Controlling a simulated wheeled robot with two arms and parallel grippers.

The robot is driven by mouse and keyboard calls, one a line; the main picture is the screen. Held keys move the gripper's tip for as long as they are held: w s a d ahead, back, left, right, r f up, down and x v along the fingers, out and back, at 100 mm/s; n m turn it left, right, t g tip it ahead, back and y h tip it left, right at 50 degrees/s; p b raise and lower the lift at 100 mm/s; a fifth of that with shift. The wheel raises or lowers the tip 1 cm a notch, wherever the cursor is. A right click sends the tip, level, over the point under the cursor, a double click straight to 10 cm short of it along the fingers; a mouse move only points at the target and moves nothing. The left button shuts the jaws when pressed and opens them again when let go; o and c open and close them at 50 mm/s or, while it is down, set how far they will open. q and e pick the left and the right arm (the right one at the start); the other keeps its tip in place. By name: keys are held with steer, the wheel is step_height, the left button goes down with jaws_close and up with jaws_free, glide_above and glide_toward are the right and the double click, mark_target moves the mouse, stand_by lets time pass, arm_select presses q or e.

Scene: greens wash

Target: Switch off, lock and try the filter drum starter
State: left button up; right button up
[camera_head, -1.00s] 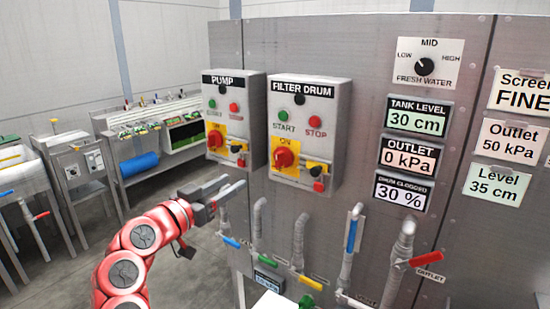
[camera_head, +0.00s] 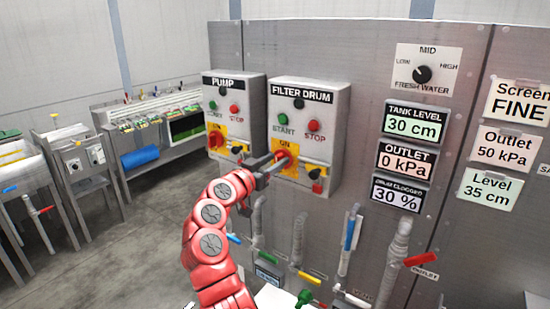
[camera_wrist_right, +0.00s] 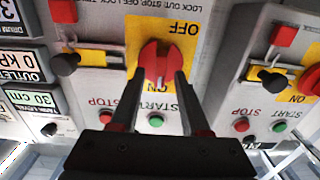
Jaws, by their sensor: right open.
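The filter drum starter (camera_head: 334,125) is a grey box on the steel cabinet, with green START and red STOP buttons. Its red rotary switch (camera_head: 281,160) sits on a yellow plate; the same red switch (camera_wrist_right: 158,62) shows upside down in the right wrist view, beside the word OFF. My right gripper (camera_head: 276,163) is at this switch, open, its fingertips on either side of the red handle; I cannot tell whether they touch it. Beside the switch are a black knob on a yellow slide (camera_wrist_right: 88,52) and a red block (camera_wrist_right: 62,10). My left gripper is not in view.
The pump starter (camera_head: 247,105) stands close on the left with a similar red switch. Readouts (camera_head: 405,160) and a fresh water selector (camera_head: 423,74) are on the right. Pipes with coloured valve handles (camera_head: 309,278) lie below. Open floor is at the left.

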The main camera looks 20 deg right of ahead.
steer(key=shift+w+d, duration=0.1)
jaws_close()
steer(key=shift+n, duration=0.4)
steer(key=n+p, duration=0.2)
steer(key=n, duration=0.3)
steer(key=n+p, duration=0.3)
steer(key=n, duration=0.3)
steer(key=f+n+p, duration=0.1)
steer(key=n+p, duration=0.1)
steer(key=n, duration=0.4)
steer(key=shift+w+a, duration=0.3)
steer(key=shift+w, duration=0.1)
steer(key=shift+p, duration=0.3)
